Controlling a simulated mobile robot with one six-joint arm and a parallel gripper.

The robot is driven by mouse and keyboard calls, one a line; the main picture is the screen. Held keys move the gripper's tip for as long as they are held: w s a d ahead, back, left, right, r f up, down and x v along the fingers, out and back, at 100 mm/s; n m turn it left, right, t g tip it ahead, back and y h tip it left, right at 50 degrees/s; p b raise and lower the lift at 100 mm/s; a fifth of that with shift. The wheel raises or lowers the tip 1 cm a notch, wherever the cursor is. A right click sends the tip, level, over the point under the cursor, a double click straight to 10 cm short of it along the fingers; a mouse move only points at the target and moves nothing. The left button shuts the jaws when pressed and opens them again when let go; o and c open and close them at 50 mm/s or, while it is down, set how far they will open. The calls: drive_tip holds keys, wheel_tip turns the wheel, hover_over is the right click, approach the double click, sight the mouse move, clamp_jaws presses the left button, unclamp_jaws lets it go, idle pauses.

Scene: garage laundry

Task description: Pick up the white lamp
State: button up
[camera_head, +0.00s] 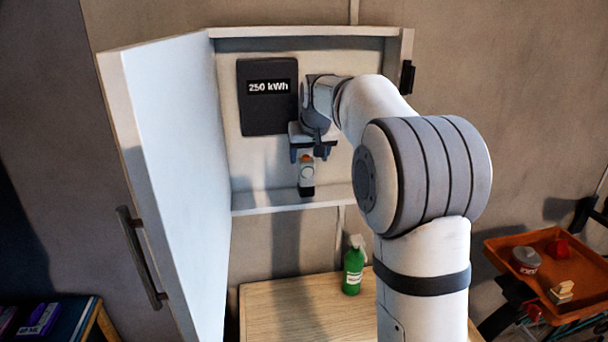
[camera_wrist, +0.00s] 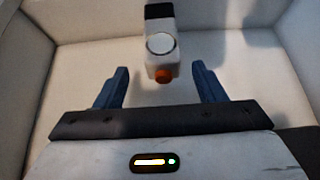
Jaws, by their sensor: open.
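The white lamp (camera_head: 307,172) stands upright on the floor of the open wall cabinet. It has a dark base and a small orange part on top. In the wrist view the lamp (camera_wrist: 160,55) shows a round pale lens, with its orange part towards my gripper. My gripper (camera_head: 308,156) is inside the cabinet, just above the lamp, with its fingers pointing down. In the wrist view my gripper (camera_wrist: 160,85) is open, with one blue finger to each side of the lamp's orange end. Nothing is held. I cannot tell how far down the fingers reach beside the lamp.
The cabinet (camera_head: 290,201) has its door (camera_head: 175,170) swung open to the left. A dark meter (camera_head: 266,97) is on its back wall. Below, a green spray bottle (camera_head: 353,267) stands on a wooden table (camera_head: 290,310). An orange tray (camera_head: 510,275) with small items is at right.

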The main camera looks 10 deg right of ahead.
sight(307, 161)
drive_tip(key=p+x, duration=0.2)
drive_tip(key=x, duration=0.3)
drive_tip(key=shift+w+a+f, duration=0.15)
drive_tip(key=shift+f, duration=0.15)
drive_tip(key=c, duration=1.1)
drive_tip(key=shift+r, duration=0.15)
drive_tip(key=shift+c, duration=0.2)
